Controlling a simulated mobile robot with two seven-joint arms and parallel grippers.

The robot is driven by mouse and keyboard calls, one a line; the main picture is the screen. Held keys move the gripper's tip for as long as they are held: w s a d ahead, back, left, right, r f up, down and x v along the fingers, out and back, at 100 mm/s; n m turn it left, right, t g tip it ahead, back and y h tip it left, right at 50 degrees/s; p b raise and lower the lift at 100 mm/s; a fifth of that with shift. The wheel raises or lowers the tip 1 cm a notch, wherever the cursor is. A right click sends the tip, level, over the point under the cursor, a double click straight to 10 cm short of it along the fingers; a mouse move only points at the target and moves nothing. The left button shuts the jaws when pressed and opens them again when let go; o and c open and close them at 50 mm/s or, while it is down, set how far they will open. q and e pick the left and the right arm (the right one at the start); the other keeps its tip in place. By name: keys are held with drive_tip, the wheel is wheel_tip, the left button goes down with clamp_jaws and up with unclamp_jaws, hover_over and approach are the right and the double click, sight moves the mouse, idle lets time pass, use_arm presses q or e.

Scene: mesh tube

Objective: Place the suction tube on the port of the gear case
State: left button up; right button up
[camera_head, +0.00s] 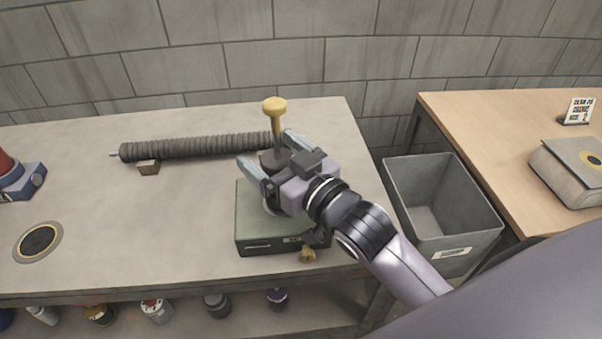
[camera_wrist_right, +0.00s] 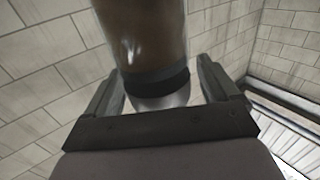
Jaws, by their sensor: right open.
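The green gear case (camera_head: 262,232) sits near the bench's right front edge, with a small yellow fitting (camera_head: 307,254) at its front. An upright dark cylinder with a yellow T-shaped handle (camera_head: 275,106) stands at the case's top. A long dark ribbed tube (camera_head: 205,147) with a silver left end lies behind the case; whether its right end joins the cylinder is unclear. My right gripper (camera_head: 262,170) is open, its fingers either side of the cylinder. The right wrist view shows a brown cylinder (camera_wrist_right: 145,35) with a dark band between the open fingers (camera_wrist_right: 165,92). The port is not clearly visible.
The ribbed tube lies over a small brown block (camera_head: 148,167). A round dark disc with a yellow ring (camera_head: 38,242) and a blue-and-red device (camera_head: 20,180) are at left. A grey bin (camera_head: 450,232) stands between the bench and wooden table (camera_head: 480,125). The bench's middle (camera_head: 150,220) is clear.

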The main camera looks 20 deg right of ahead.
drive_tip(key=v, duration=1.1)
drive_tip(key=shift+r, duration=0.1)
drive_tip(key=shift+s, duration=0.15)
